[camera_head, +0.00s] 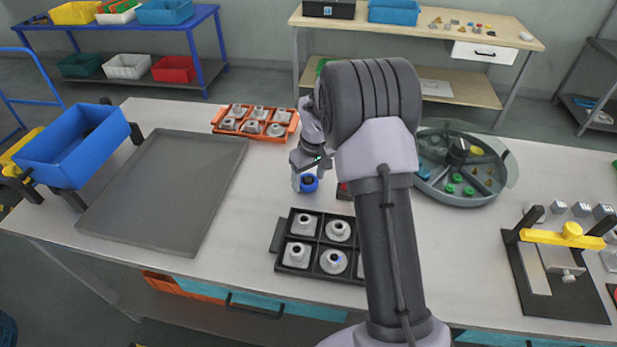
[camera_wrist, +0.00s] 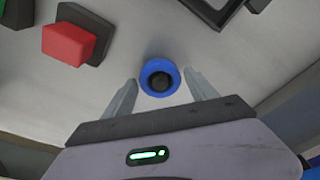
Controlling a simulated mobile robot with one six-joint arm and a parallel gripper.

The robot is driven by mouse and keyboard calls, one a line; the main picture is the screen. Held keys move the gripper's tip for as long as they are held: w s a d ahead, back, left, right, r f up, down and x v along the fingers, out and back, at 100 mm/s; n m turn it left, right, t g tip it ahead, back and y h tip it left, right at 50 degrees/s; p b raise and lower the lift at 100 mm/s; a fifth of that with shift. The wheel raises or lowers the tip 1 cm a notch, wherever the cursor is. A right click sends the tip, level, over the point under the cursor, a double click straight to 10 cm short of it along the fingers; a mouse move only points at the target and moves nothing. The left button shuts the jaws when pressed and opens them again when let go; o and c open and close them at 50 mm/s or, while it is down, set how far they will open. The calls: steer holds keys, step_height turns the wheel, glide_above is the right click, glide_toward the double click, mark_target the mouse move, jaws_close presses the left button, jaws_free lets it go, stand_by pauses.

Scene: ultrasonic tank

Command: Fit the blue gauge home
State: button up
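The blue gauge (camera_head: 309,183) is a small blue ring with a dark round centre, on the pale worktop just behind the black tray. In the wrist view the gauge (camera_wrist: 148,85) is between my two fingertips. My gripper (camera_wrist: 160,78) is open, with one finger on each side of it and a narrow gap showing at each side. In the head view my gripper (camera_head: 302,175) is low over the gauge, and my arm hides part of this area. I cannot tell from these views which place the gauge fits.
A black tray (camera_head: 278,236) of grey flanged parts stands in front, partly behind my arm. A red block (camera_wrist: 68,41) on a dark base is close by. An orange tray (camera_head: 216,122), round divided tank (camera_head: 480,199) and yellow-barred fixture (camera_head: 562,238) stand around. The grey mat (camera_head: 165,195) is empty.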

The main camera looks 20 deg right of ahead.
mark_target(314, 187)
steer(key=shift+o, duration=0.8)
step_height(314, 187, up, 17)
steer(key=s+p, duration=0.2)
steer(key=p, duration=0.3)
steer(key=shift+s+d+r, duration=0.15)
steer(key=shift+s+d, duration=0.1)
steer(key=shift+s, duration=0.05)
steer(key=s+a+r+m+t+b, duration=0.25)
steer(key=s+a+r+b, duration=0.35)
steer(key=s+a, duration=0.55)
steer(key=s+a+f+m+b, duration=0.1)
steer(key=s+a+m, duration=0.1)
steer(key=s, duration=0.7)
steer(key=s+a+f+m+t+y, duration=0.1)
steer(key=s+a+m, duration=0.1)
steer(key=s, duration=0.6)
steer(key=shift+s+a+f+y+b, duration=0.3)
steer(key=shift+s+a+f+b, duration=0.05)
steer(key=shift+f+b, duration=0.05)
